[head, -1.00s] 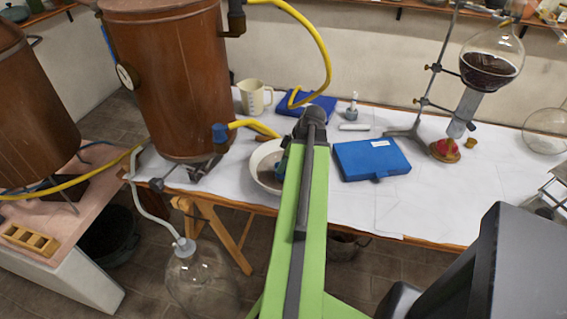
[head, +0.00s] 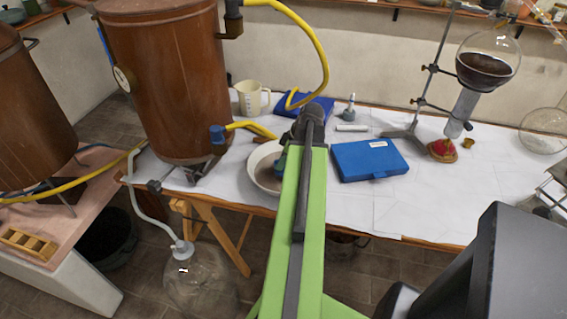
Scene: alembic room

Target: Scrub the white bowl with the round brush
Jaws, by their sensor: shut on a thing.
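The white bowl (head: 256,163) stands upright on the white-covered table at the front edge, left of the blue case. A brownish patch shows inside it. My green arm reaches over its right side and hides that part. My gripper (head: 281,164) is at the bowl, mostly hidden behind the arm; only a dark teal edge shows at the arm's left. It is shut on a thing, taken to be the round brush. The brush itself is hidden, and I cannot tell whether it touches the bowl.
A blue case (head: 369,160) lies right of the arm. A measuring jug (head: 250,98) and a yellow hose (head: 322,60) are behind the bowl. A copper vessel (head: 165,85) stands left. A flask on a stand (head: 488,66) is at right.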

